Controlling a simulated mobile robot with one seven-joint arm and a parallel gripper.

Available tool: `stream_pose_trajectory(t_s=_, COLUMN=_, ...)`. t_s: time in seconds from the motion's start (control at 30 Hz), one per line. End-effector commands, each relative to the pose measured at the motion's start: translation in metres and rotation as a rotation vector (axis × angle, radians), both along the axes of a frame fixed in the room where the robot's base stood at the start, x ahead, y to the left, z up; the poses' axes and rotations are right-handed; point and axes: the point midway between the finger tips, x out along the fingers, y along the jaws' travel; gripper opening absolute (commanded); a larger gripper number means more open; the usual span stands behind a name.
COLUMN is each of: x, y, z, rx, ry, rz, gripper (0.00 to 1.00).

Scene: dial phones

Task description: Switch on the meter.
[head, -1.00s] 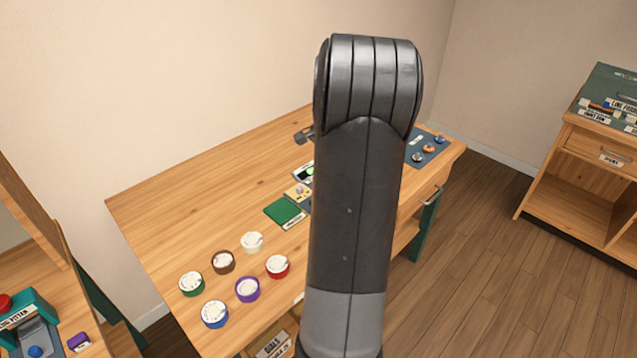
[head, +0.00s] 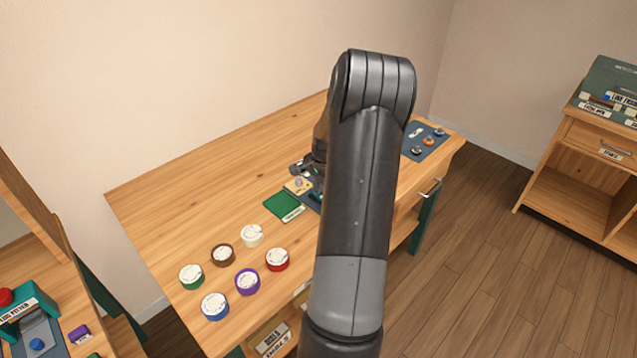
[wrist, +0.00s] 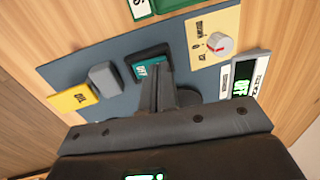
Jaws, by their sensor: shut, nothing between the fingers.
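The meter's blue-grey board (wrist: 115,60) fills much of the wrist view. On its right, a white unit with a dark display (wrist: 243,88) shows green letters that look like OFF. A cream plate with a white knob (wrist: 219,43) stands beside it; the plate also shows in the head view (head: 297,187). A dark rocker switch with a teal face (wrist: 152,68) is near the board's middle. My gripper (wrist: 168,78) is shut and empty, with its fingertips over the board close beside the rocker; whether they touch cannot be told. In the head view my gripper (head: 305,168) is partly hidden by my arm.
A grey block (wrist: 104,79) and a yellow label (wrist: 73,99) are left on the board. A green pad (head: 283,206) and several coloured round tins (head: 248,282) lie on the table. Another board with knobs (head: 428,143) is at its right end. The table's back left is clear.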

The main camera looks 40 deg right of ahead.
Motion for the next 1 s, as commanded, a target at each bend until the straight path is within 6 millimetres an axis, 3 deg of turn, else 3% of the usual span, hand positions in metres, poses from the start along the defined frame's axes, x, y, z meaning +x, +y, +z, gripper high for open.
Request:
stream_pose_trajectory(t_s=0.37, x=0.002, y=0.0, z=-0.002, rx=0.0, ry=0.019, rz=0.002, gripper=0.0)
stream_pose_trajectory(t_s=1.0, x=0.01, y=0.001, z=-0.016, rx=0.003, ry=0.285, rz=0.0, gripper=0.0)
